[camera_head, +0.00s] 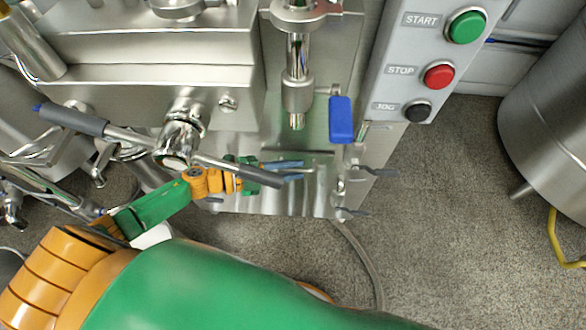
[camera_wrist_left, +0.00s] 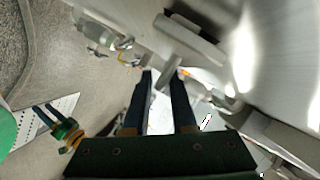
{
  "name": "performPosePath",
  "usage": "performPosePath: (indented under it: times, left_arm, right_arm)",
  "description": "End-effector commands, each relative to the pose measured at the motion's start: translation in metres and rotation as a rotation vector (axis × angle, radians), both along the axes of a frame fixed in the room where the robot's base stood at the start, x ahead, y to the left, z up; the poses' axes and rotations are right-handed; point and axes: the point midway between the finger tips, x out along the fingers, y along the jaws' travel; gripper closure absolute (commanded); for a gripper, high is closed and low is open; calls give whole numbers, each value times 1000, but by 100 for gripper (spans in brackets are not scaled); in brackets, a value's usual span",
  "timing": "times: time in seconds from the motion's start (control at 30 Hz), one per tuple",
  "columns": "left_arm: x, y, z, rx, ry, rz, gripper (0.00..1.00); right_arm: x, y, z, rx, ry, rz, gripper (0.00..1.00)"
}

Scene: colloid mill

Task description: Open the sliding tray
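A steel plate-like part (camera_head: 270,203) low on the machine's front may be the sliding tray; I cannot tell for sure. My left gripper (camera_head: 296,170) is in front of it, pointing right, with its two fingers apart. A grey-gripped crossbar (camera_head: 255,176) partly covers the gripper in the head view.
A blue handle (camera_head: 341,120) hangs right of the steel spout (camera_head: 297,85). Small dark-handled levers (camera_head: 375,172) stick out at the right. A panel with START, STOP and JOG buttons (camera_head: 439,76) stands at upper right. A steel drum (camera_head: 555,120) is far right. Bare floor (camera_head: 450,240) lies lower right.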

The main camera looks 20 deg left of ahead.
Motion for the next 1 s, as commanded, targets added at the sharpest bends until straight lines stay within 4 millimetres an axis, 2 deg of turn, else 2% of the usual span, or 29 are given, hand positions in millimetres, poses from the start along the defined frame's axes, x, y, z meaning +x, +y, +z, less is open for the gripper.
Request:
performPosePath:
  times: [0.23, 0.3, 0.33, 1.0]
  left_arm:
    - [2, -2, -1, 0, 1, 1, 75]
    - [2, -2, -1, 0, 1, 1, 94]
    - [2, -2, -1, 0, 1, 1, 100]
    - [1, -2, -2, 0, 3, 3, 100]
  right_arm:
    - [0, 0, 0, 1, 1, 0, 53]
    - [0, 0, 0, 1, 1, 0, 53]
    - [0, 0, 0, 1, 1, 0, 53]
    - [0, 1, 0, 1, 0, -1, 53]
